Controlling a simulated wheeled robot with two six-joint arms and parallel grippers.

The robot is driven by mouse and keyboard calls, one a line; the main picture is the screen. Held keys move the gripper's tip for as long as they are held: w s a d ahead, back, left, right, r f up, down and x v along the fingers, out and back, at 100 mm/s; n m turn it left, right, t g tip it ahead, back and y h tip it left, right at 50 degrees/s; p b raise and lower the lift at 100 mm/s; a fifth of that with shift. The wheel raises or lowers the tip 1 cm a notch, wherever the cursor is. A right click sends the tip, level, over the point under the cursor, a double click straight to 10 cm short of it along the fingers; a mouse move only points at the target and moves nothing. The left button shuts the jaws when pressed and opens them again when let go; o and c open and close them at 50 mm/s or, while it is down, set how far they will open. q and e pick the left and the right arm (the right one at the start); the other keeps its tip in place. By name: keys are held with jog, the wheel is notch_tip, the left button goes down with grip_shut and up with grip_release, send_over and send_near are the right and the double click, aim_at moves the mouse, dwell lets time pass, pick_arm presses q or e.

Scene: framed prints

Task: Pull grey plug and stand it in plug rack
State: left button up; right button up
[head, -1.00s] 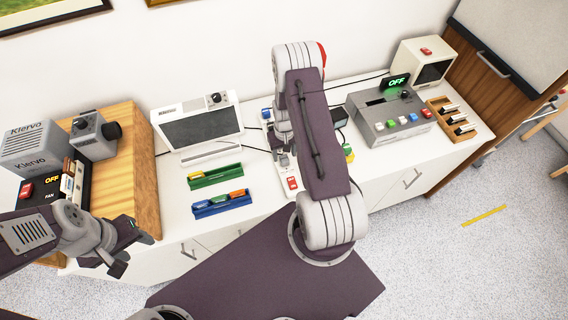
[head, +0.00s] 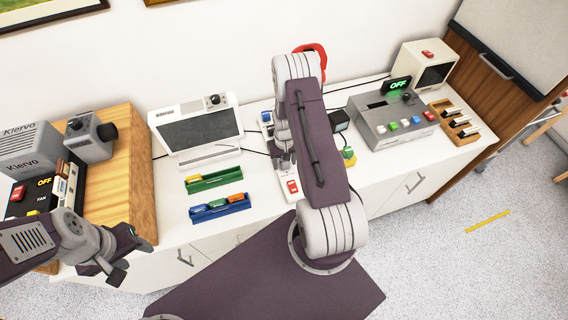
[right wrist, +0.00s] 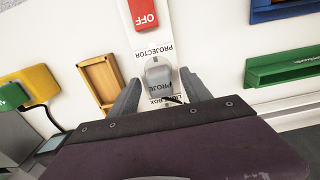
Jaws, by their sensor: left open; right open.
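A grey plug (right wrist: 158,70) stands in a white power strip (right wrist: 148,38), by a "PROJECTOR" label. My right gripper (right wrist: 160,93) is open, its fingers on either side of the plug's near end; contact cannot be told. In the head view my right gripper (head: 285,160) is low over the strip, mostly behind my arm, and the plug is hidden. A small, empty-looking wooden tray (right wrist: 99,80) beside the strip may be the plug rack; my arm hides it in the head view. My left gripper (head: 128,258) is open and empty at the counter's left front.
A red OFF switch (right wrist: 143,14) is on the strip. Green (head: 213,180) and blue (head: 219,208) trays lie left of it. A green-and-yellow block (right wrist: 28,88) with a cable is close by. A grey button box (head: 392,120) and a monitor (head: 197,133) flank my right arm.

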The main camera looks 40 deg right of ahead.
dwell(0.4)
grip_shut()
jog(key=shift+r, duration=0.1)
jog(key=shift+r+p, duration=2.3)
jog(key=shift+r, duration=0.65)
